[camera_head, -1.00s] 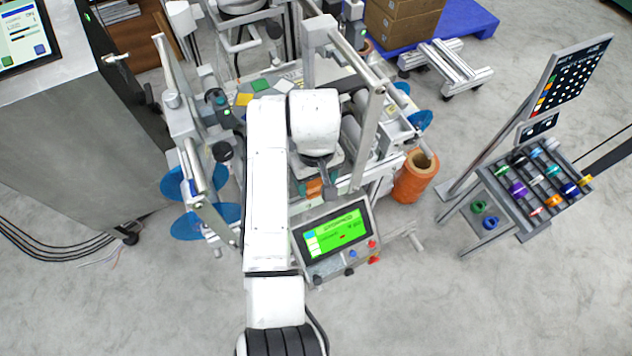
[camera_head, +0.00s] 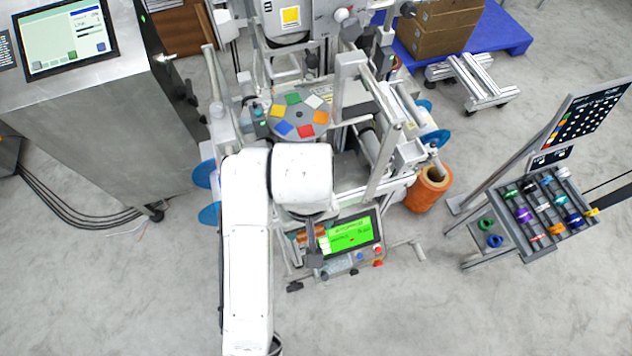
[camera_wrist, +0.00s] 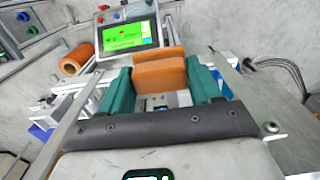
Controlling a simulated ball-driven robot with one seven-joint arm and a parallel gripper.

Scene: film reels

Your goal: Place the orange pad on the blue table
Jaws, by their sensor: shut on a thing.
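My gripper (camera_wrist: 160,85) is shut on an orange pad (camera_wrist: 160,70), a thick block held between the two green fingers in the wrist view. In the head view the pad (camera_head: 303,236) shows only in part, under my arm at the left edge of the green control screen. It appears raised in front of the machine. A blue platform (camera_head: 508,34), the clearest blue surface that could be the blue table, is low on the floor at the back right, far from my gripper.
Cardboard boxes (camera_head: 437,27) stand on the blue platform. A grey disc (camera_head: 299,110) with several coloured patches sits on the machine. The control panel (camera_head: 348,238) is close beside my gripper. An orange roll (camera_head: 428,190) and a rack of reels (camera_head: 545,210) stand right. Floor at lower right is clear.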

